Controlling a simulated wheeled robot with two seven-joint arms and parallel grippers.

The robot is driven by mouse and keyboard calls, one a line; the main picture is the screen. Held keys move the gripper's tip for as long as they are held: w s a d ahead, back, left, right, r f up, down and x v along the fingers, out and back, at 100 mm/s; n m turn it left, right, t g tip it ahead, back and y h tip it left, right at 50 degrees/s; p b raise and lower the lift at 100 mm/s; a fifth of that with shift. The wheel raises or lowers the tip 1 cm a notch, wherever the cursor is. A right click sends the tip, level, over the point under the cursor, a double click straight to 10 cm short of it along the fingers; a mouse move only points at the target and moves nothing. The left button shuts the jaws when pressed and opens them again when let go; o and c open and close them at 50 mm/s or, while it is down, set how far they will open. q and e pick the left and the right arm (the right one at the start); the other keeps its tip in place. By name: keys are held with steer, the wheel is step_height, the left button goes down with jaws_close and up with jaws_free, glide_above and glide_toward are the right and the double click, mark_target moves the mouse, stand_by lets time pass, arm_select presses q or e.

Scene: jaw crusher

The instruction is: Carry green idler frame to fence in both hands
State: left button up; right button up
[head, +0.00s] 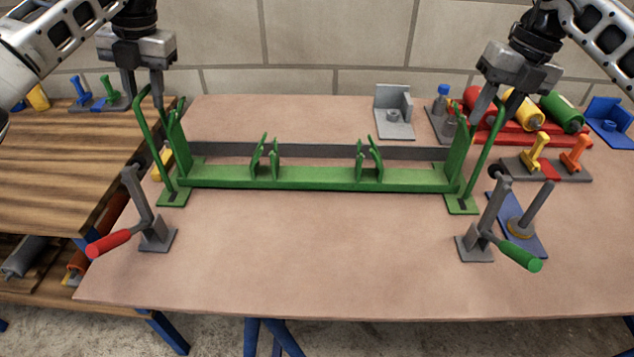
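The green idler frame (315,179) is a long bar with upright brackets and a tall looped handle at each end. It stands level over the table, its end feet at or very near the tabletop; any small gap cannot be told. The fence (318,151), a dark grey strip, runs just behind the bar. My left gripper (145,94) points down at the top of the left handle, its fingers visibly apart around it. My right gripper (497,100) is likewise at the top of the right handle, fingers apart. Contact of the fingers with the handles is unclear.
A red-handled clamp (155,236) stands front left and a green-handled clamp (475,246) front right. A blue plate with a post (519,222) lies beside the right clamp. Rollers on a red rack (490,134) and a grey bracket (394,119) stand back right. The front middle is clear.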

steer(key=shift+r, duration=0.15)
arm_select(q)
step_height(320, 180, up, 12)
steer(key=d, duration=0.2)
steer(key=shift+d+f, duration=0.15)
arm_select(e)
step_height(320, 180, up, 12)
steer(key=d, duration=0.2)
steer(key=shift+d+f, duration=0.2)
steer(key=shift+f, duration=0.05)
arm_select(q)
steer(key=shift+w, duration=0.1)
arm_select(e)
steer(key=shift+w, duration=0.1)
